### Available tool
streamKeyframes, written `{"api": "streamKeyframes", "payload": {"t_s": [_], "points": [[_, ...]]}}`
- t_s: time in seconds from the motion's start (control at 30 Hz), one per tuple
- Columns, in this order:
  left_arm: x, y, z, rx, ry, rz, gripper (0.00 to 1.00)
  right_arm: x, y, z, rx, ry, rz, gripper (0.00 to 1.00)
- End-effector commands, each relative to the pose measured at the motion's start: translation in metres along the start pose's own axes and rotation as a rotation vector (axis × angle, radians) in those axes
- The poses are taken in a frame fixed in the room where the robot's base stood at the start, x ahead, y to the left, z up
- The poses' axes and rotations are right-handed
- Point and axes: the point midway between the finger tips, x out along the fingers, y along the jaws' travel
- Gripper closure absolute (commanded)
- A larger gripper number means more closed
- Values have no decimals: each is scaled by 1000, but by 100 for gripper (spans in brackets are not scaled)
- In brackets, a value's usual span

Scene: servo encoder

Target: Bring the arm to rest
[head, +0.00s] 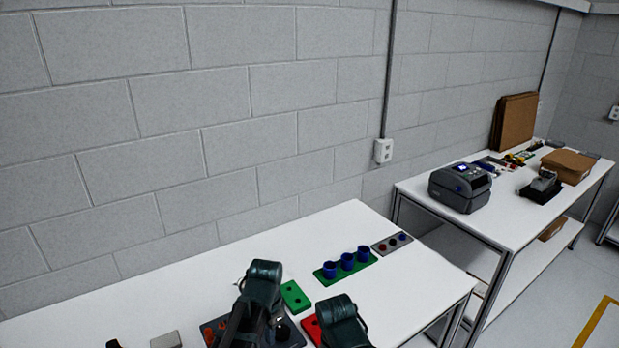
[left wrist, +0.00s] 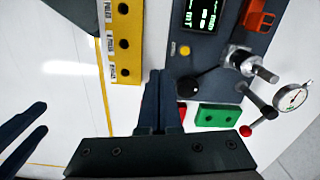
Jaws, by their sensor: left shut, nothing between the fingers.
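In the left wrist view my left gripper (left wrist: 160,74) is shut and empty. Its fingertips are over the white bench, beside the dark fixture board (left wrist: 212,55) with a small lit display. The board also shows in the head view (head: 293,334), partly hidden by dark arm parts of mine. At the left edge of the left wrist view are two dark fingers of my right gripper (left wrist: 42,117), apart and with nothing between them. I cannot make out either gripper's fingertips clearly in the head view.
A green block (left wrist: 219,117), a dial gauge (left wrist: 291,97) and a yellow-edged strip with holes (left wrist: 124,70) are close by. A green rack (head: 329,278) holds blue cups (head: 347,261). A printer (head: 459,189) stands on another bench. The bench's back left is clear.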

Motion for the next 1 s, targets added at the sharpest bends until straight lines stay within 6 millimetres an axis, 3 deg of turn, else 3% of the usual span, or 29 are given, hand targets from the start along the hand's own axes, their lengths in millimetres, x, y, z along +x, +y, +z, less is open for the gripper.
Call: {"api": "streamKeyframes", "payload": {"t_s": [0.03,0.1,0.3,0.47,1.0], "points": [[18,28,7,-55,-11,-4,100,19,-2,-1,-1,0,0,50],[28,54,13,-154,-26,-12,100,29,-3,-2,-2,0,1,50],[46,103,27,-372,-54,-40,100,49,-4,-3,-4,0,1,50],[49,116,31,-447,-62,-52,100,52,-5,-3,-4,0,1,50],[48,116,30,-454,-62,-52,100,51,-5,-3,-4,0,1,50]]}}
